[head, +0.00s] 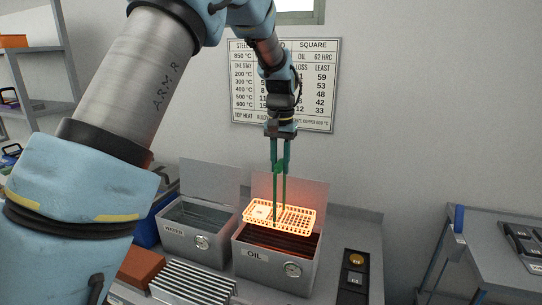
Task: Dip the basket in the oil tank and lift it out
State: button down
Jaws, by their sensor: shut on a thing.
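The basket (300,221) is a shallow mesh tray that glows orange. It hangs roughly level at the mouth of the oil tank (265,272), a grey metal box labelled OIL with a round dial on its front. A reddish glow shows on the raised panel behind it and inside the tank. My gripper (279,170) is above the basket, pointing down, with long green fingers shut on the basket's upright handle. The exact grip is small and partly hidden by the fingers. Whether the basket's underside touches the oil cannot be told.
The water tank (185,245), with a dial, stands left of the oil tank. A ribbed metal rack (190,284) and a reddish brick (147,267) lie in front. A dark button panel (353,278) is at right. A wall chart (318,85) hangs behind; another table (490,250) stands far right.

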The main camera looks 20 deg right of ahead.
aim_at(278, 215)
jog(key=shift+w+f, duration=0.1)
jog(key=shift+w, duration=0.35)
notch_tip(278, 215, down, 14)
jog(key=b, duration=1)
jog(key=shift+f+b, duration=0.25)
jog(key=shift+b, duration=0.05)
jog(key=shift+r, duration=0.2)
jog(key=shift+r+p, duration=0.75)
jog(key=shift+p, duration=0.05)
jog(key=shift+f, duration=0.15)
jog(key=shift+f+b, duration=0.4)
jog(key=shift+f, duration=0.4)
jog(key=shift+r, duration=0.2)
